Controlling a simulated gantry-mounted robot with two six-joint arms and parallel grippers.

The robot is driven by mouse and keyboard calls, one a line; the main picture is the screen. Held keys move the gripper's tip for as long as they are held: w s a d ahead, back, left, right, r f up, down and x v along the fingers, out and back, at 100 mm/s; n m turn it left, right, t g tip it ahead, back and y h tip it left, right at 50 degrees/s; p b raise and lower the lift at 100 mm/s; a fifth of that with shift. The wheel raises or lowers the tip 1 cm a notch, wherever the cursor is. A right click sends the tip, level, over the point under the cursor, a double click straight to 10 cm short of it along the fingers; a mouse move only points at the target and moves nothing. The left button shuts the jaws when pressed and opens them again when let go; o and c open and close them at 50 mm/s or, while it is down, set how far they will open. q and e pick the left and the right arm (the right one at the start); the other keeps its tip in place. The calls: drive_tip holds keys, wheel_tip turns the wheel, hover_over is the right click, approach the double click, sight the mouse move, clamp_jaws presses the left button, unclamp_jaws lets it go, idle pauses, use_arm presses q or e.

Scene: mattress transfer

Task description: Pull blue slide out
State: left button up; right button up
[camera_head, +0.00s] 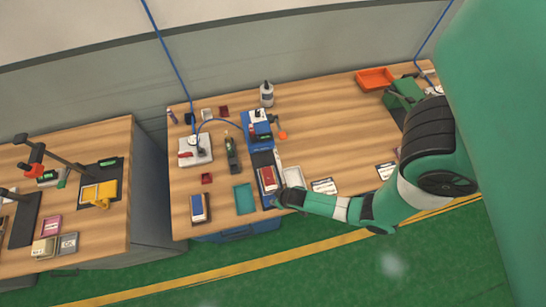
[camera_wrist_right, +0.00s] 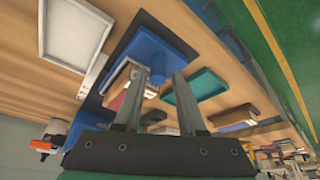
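The blue slide (camera_wrist_right: 160,42) shows in the right wrist view as a blue plate with a small blue knob. In the head view it belongs to the blue device (camera_head: 254,142) on the middle table. A red item (camera_head: 267,178) lies on the dark bed at the device's near end. My right gripper (camera_head: 279,203) is at that near end. In the right wrist view its two fingers (camera_wrist_right: 160,75) are apart, with the blue knob seen between them; I cannot tell whether they touch it. My left gripper is not in view.
A white tray (camera_head: 293,176) stands right of the device and a teal tray (camera_head: 244,198) left of it. A dark boxed item (camera_head: 200,209) lies farther left. A bottle (camera_head: 267,94) stands behind. The table's back right middle is clear, with an orange tray (camera_head: 375,79) beyond.

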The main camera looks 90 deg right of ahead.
drive_tip(key=p+v, duration=0.2)
drive_tip(key=v, duration=0.7)
drive_tip(key=shift+p, duration=0.3)
drive_tip(key=shift+s+r, duration=0.1)
